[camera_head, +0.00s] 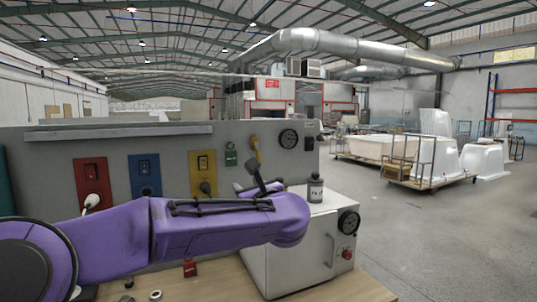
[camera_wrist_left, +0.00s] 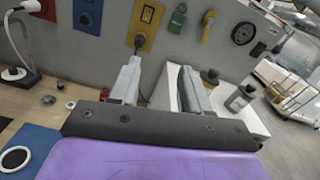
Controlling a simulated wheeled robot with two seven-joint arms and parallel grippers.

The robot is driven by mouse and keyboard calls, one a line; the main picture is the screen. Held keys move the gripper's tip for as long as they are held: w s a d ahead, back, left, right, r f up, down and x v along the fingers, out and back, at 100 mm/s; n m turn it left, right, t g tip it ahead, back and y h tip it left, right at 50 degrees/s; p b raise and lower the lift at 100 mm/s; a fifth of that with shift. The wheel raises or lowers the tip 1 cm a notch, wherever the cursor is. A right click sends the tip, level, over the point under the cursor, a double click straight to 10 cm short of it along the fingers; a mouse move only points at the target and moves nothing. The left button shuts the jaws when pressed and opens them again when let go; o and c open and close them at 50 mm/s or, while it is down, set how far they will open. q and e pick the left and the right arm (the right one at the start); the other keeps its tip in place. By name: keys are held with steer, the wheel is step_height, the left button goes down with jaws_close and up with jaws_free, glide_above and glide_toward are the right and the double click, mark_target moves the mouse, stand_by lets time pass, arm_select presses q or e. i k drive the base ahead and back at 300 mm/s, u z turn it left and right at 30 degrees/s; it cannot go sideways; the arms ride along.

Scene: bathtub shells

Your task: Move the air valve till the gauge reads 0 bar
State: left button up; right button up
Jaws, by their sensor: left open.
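The air valve's yellow lever (camera_head: 256,150) is on the grey panel, left of a round black gauge (camera_head: 289,139). The lever looks near upright, tilted slightly. In the left wrist view the yellow lever (camera_wrist_left: 208,27) and the gauge (camera_wrist_left: 243,34) are at the top, beyond the fingers. The gauge's needle is too small to read. My left gripper (camera_head: 262,184) is in front of the panel, below the lever and apart from it. In the left wrist view its two fingers (camera_wrist_left: 160,68) are spread with nothing between them. My right gripper is out of view.
A grey bottle (camera_head: 315,188) stands on a white cabinet (camera_head: 300,245) with its own dial (camera_head: 348,222), right of my gripper. Red, blue and yellow socket plates (camera_head: 203,175) and a green tag (camera_head: 231,155) line the panel. Open floor lies to the right.

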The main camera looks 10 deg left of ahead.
mark_target(257, 151)
steer(key=i, duration=1.1)
steer(key=u, duration=0.05)
